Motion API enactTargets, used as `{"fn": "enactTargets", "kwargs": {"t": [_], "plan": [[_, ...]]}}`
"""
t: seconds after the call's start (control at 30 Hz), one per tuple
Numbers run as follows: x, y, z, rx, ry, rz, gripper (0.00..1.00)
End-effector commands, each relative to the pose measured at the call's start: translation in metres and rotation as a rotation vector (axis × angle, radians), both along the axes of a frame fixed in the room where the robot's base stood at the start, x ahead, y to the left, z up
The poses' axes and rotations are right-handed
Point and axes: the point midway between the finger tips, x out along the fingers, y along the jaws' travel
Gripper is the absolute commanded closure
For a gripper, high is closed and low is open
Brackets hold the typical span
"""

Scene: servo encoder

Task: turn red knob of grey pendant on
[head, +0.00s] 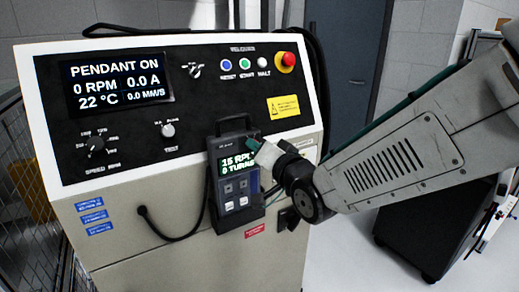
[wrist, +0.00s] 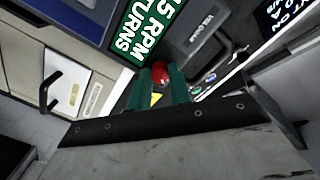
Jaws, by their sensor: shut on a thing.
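The grey pendant (head: 214,187) hangs on the front of the machine cabinet in the head view. Its screen reads 15 RPM and 0 TURNS, and part of that screen shows large in the wrist view (wrist: 146,28). The red knob (wrist: 160,71) shows between the green fingertips in the wrist view. My gripper (wrist: 160,82) is shut on the knob. In the head view my gripper (head: 255,146) reaches in from the right to the pendant's upper right side; the knob is hidden there.
The cabinet's main display (head: 117,82) reads PENDANT ON, 0 RPM, 0.0 A. A red stop button (head: 286,61) sits above right of the pendant, with a yellow label (head: 283,106) below it. A black cable (head: 165,235) loops left of the pendant. A dark cart (head: 430,235) stands at right.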

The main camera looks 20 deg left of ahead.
Motion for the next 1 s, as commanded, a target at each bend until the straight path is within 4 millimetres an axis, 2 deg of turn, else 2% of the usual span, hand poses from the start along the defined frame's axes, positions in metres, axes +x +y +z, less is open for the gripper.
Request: {"fn": "enactTargets", "kwargs": {"t": [0.07,0.1,0.13,0.17,0.5,0.8,1.0], "plan": [[0.000,0.000,-0.001,-0.002,0.001,0.001,1.00],[0.000,0.000,-0.001,-0.002,0.001,0.001,0.69],[0.000,0.000,-0.001,-0.002,0.001,0.001,0.61],[0.000,0.000,-0.001,-0.002,0.001,0.001,0.58],[-0.003,-0.004,0.001,-0.001,-0.001,0.000,0.58],[-0.036,-0.040,0.002,-0.001,-0.001,0.000,0.58],[-0.050,-0.056,0.002,-0.001,0.001,0.000,0.58]]}}
